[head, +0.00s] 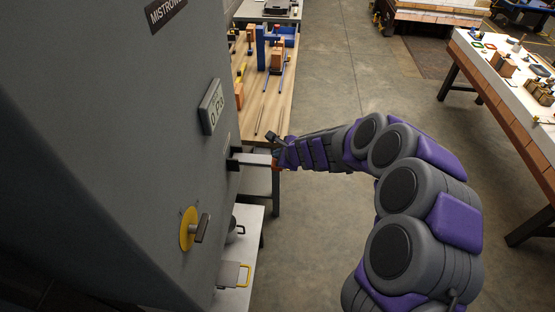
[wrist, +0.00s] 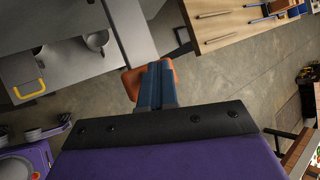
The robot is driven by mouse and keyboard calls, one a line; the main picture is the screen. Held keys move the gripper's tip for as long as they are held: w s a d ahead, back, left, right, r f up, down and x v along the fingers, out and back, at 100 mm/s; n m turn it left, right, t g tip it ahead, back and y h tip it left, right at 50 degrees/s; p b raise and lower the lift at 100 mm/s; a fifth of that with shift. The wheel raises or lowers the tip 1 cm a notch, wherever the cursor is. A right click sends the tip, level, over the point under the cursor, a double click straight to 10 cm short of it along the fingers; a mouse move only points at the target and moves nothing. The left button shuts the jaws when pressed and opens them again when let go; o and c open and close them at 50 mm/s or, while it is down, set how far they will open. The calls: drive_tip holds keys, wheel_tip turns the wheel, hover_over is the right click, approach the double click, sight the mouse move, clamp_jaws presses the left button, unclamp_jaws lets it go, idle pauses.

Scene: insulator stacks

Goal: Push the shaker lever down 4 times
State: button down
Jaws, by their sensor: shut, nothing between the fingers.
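The shaker lever (head: 255,160) sticks out of the side of a tall grey machine (head: 120,130) in the head view, as a pale bar with a dark base and an orange end. My gripper (head: 279,158) is at this orange end. In the wrist view my gripper's blue fingers (wrist: 156,84) are shut together, with nothing between them. An orange block (wrist: 131,84), apparently the lever's end, shows behind and beside them. The fingers overlap it in the picture; I cannot tell whether they touch it.
The machine carries a small display (head: 211,107) and a yellow dial with a handle (head: 188,229). A white shelf (head: 247,225) with pots and a yellow-handled item stands low beside it. A wooden table (head: 270,95) with tools lies beyond. Open floor (head: 345,75) is to the right.

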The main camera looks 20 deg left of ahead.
drive_tip(key=shift+f+b, duration=1.95)
drive_tip(key=shift+f, duration=0.5)
idle(2.0)
idle(0.5)
drive_tip(key=shift+d+r+p, duration=0.1)
drive_tip(key=shift+r+p, duration=1.15)
drive_tip(key=shift+r, duration=0.15)
drive_tip(key=shift+a+r+p, duration=0.2)
drive_tip(key=shift+r+p, duration=1.35)
drive_tip(key=shift+r, duration=0.1)
drive_tip(key=shift+r, duration=0.15)
drive_tip(key=shift+r+p, duration=2.2)
drive_tip(key=shift+r, duration=0.2)
